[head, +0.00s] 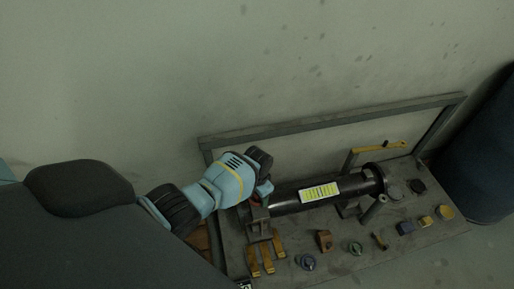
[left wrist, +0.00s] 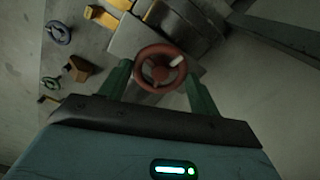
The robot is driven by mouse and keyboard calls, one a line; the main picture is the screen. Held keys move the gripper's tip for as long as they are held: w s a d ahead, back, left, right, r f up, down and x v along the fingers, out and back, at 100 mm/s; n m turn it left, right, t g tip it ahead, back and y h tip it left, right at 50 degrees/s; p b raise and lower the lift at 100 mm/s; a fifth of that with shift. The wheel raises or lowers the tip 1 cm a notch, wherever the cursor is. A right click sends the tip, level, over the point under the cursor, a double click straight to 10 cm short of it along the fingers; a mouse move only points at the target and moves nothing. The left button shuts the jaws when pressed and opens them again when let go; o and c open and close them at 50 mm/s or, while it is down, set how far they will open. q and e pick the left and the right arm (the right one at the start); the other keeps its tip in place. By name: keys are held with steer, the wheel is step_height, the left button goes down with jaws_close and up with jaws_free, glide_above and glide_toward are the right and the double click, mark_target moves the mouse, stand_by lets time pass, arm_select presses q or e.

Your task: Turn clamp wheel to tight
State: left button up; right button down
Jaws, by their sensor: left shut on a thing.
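The clamp wheel (left wrist: 147,73) is a red handwheel with a pale mark on its upper right spoke or rim, seen in the left wrist view. It sits between the two green fingers of my left gripper (left wrist: 158,80), which is shut on it. In the head view my left gripper (head: 263,187) reaches down to the left end of a black pipe (head: 288,201) with a yellow-and-white label (head: 319,192). My right gripper is not seen.
The pipe lies on a grey bench (head: 330,262) with a raised frame at the back. Orange clamps (head: 266,258), a blue knob (head: 306,262), a green knob (head: 355,247) and other small parts stand along the front. A dark blue drum (head: 480,165) stands at the right.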

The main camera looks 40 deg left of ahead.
arm_select(q)
steer(key=m, duration=0.3)
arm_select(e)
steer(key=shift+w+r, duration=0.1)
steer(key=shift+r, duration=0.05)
arm_select(q)
steer(key=shift+m, duration=0.4)
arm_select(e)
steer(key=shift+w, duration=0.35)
arm_select(q)
steer(key=o, duration=1)
steer(key=shift+c, duration=0.2)
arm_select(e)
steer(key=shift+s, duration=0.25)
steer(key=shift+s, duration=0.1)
arm_select(q)
steer(key=shift+r, duration=0.1)
